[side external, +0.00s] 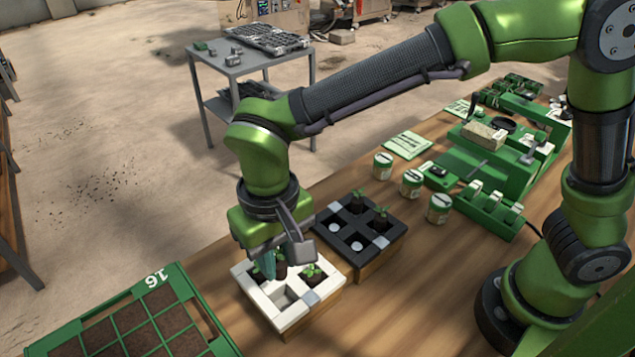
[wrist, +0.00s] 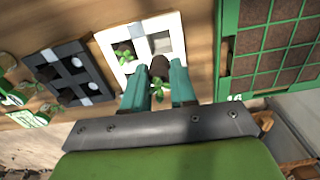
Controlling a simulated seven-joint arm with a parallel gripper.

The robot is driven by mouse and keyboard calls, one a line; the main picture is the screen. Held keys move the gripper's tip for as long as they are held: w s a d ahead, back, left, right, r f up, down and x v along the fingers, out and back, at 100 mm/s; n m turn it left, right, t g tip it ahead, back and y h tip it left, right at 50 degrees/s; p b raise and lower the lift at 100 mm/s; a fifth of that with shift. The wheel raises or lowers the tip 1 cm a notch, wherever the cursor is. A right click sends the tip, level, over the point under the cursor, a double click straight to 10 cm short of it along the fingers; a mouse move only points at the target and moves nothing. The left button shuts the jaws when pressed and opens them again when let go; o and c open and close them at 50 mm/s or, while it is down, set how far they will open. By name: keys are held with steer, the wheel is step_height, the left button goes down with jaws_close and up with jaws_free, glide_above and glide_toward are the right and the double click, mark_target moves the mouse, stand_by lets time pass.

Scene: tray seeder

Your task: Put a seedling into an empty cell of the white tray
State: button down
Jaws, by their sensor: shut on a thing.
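The white tray (side external: 262,297) stands on the wooden bench in the side view and also shows in the wrist view (wrist: 104,39). A green seedling (side external: 312,272) sits in its right cell, and a pale empty cell (side external: 285,297) lies at the near side. My gripper (side external: 266,264) is above the tray's left part, teal fingers pointing down. In the wrist view my gripper (wrist: 157,90) is shut on a seedling with a dark soil plug (wrist: 158,67) and leaves towards the camera. The plug overlaps the tray's edge in that view; I cannot tell its height above the cell.
A black tray (side external: 392,236) with seedlings and white discs stands just behind the white one. A green tray (side external: 205,310) of soil cells, marked 16, lies at the left. Several small jars (side external: 411,183) and green racks (side external: 490,210) stand farther right.

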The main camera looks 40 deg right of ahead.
steer(key=shift+f, duration=3.75)
steer(key=c, duration=0.8)
jaws_free()
step_height(320, 180, up, 17)
